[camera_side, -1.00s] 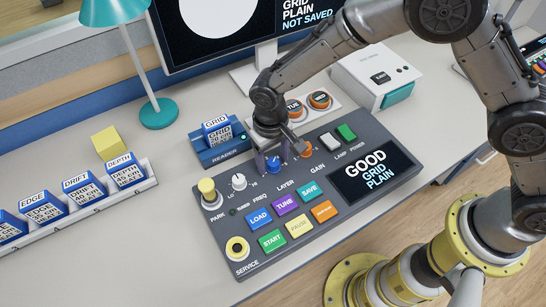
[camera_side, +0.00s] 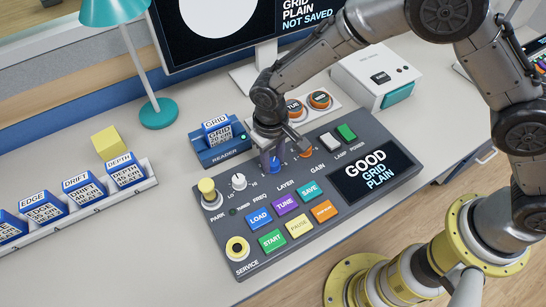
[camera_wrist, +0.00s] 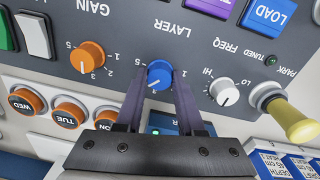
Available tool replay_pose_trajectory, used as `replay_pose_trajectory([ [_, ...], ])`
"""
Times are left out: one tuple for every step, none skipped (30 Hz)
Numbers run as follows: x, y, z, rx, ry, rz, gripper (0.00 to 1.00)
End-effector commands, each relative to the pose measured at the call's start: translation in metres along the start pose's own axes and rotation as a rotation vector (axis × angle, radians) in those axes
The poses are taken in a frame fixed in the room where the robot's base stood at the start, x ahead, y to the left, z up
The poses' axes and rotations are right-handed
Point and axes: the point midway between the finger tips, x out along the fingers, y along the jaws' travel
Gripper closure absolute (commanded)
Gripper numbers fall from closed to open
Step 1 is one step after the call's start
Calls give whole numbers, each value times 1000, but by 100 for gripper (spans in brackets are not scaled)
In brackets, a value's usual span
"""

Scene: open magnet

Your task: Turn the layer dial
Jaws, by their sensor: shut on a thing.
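In the wrist view the blue dial (camera_wrist: 159,75) stands between the two fingertips of my gripper (camera_wrist: 158,84). A white pointer mark on the dial's face slants toward the lower left in that view. Part of the number scale around the dial is hidden by the fingers.
An orange gain dial (camera_wrist: 88,57) and a white freq dial (camera_wrist: 224,92) flank the blue dial. A yellow park knob (camera_side: 208,192) stands at the console's left. The console screen (camera_side: 372,172) reads GOOD GRID PLAIN. The reader (camera_side: 221,153) holds a GRID block.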

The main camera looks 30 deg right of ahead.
Motion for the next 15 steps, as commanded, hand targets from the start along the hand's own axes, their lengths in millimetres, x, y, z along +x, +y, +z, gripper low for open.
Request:
replay_pose_trajectory([
  [-1, 0, 0, -29, 2, 1, 100],
  [-1, 0, 0, -51, 3, 1, 100],
  [-1, 0, 0, -80, 3, 1, 100],
  [0, 0, 0, -103, 4, 1, 100],
  [-1, 0, 0, -128, 5, 1, 100],
  [-1, 0, 0, -163, 7, 1, 100],
  [-1, 0, 0, -190, 8, 1, 100],
  [-1, 0, 0, -218, 9, 1, 100],
  [-1, 0, 0, -254, 10, 1, 100],
  [-1, 0, 0, -282, 11, 1, 100],
  [-1, 0, 0, -310, 13, 1, 100],
  [-1, 0, 0, -346, 14, 1, 100],
  [-1, 0, 0, -372, 15, 1, 100],
  [-1, 0, 0, -398, 16, 1, 100],
  [-1, 0, 0, -433, 17, 1, 100],
])
